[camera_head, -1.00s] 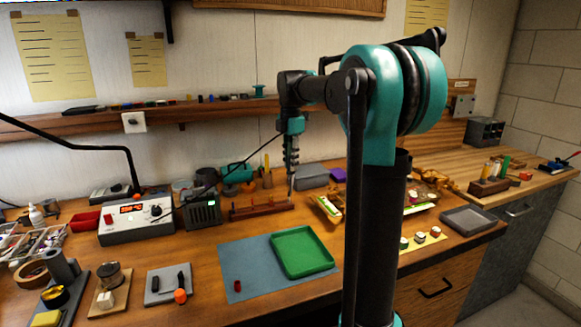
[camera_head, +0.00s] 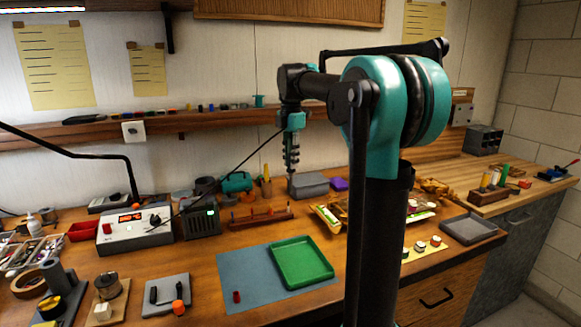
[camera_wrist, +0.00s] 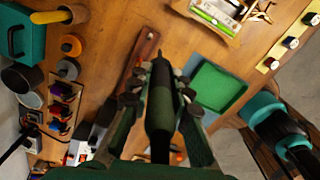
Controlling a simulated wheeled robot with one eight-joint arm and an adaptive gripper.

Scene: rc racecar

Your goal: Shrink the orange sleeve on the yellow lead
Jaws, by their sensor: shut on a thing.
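My gripper (camera_head: 291,158) points down above the bench, near the right end of a low reddish-brown wooden fixture (camera_head: 262,219). It is shut on a dark hot-air handpiece, which shows between the fingers in the wrist view (camera_wrist: 161,115). A black cord runs from it toward the white station with a red display (camera_head: 136,228). The fixture (camera_wrist: 140,62) lies just beyond the handpiece in the wrist view and carries small orange or red parts. The orange sleeve and yellow lead are too small to tell apart there. The handpiece appears raised clear of the fixture.
A dark box with a green light (camera_head: 200,222) stands left of the fixture. A green tray (camera_head: 301,264) lies on a blue-grey mat (camera_head: 236,270) in front.

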